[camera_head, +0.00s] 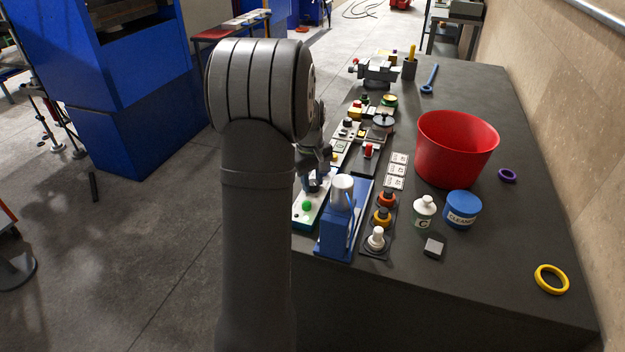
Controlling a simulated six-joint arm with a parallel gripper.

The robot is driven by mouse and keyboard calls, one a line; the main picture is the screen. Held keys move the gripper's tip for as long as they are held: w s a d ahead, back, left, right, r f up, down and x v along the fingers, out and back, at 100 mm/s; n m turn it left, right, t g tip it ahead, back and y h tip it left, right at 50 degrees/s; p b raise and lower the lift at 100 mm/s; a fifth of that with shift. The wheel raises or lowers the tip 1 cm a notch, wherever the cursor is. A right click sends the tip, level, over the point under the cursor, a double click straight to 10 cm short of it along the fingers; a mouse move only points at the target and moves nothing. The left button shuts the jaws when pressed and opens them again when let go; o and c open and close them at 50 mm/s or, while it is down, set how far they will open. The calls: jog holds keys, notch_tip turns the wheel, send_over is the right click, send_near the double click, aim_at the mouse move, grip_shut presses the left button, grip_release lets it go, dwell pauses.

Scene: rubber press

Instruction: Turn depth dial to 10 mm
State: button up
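My gripper (322,157) is partly hidden behind my own grey arm, which fills the centre-left of the view. It hangs over the row of control panels along the left side of the dark table. I cannot tell whether its fingers are open or shut. No dial can be read for certain as the depth dial. A dark round knob (383,121) stands on a panel beyond my gripper, apart from it. No 10 mm mark is legible.
A blue press with a silver cylinder (342,190) stands close in front of my gripper. Right of it are a red bucket (456,147), a white bottle (424,212) and a blue-lidded tub (462,208). A grey vise (375,72) is at the back. The table's front right is mostly clear.

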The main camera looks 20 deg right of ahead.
jog(key=shift+m, duration=0.3)
jog(key=m, duration=1.1)
jog(key=shift+d+g, duration=0.1)
jog(key=shift+g, duration=0.2)
dwell(0.3)
jog(key=o, duration=1)
jog(key=shift+c, duration=0.2)
jog(key=shift+r, duration=0.1)
notch_tip(320, 180, up, 17)
jog(key=shift+w+a+r, duration=0.15)
jog(key=shift+w+a, duration=0.2)
jog(key=shift+w, duration=0.1)
